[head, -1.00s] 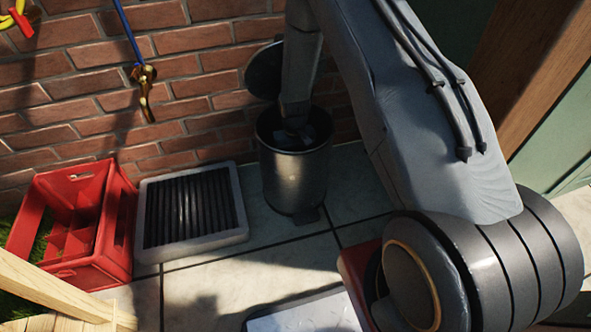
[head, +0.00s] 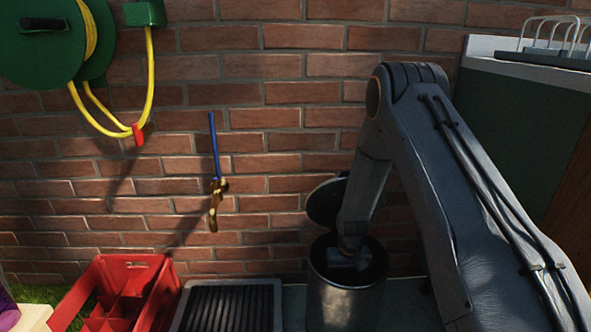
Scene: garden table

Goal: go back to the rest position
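My arm reaches down from the right side of the head view, and its end goes into the open mouth of a metal bin (head: 343,303). My gripper is down at the bin's mouth. Its fingers are hidden by the arm and the bin's rim, so I cannot see whether they are open or shut or hold anything. The bin's round dark lid (head: 324,203) stands raised behind the opening, close to my arm.
A red crate (head: 125,290) and a grey-framed grate (head: 228,305) lie left of the bin. A brass tap (head: 216,203) on a blue pipe and a green hose reel (head: 42,42) are on the brick wall. A rack (head: 550,45) stands at upper right.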

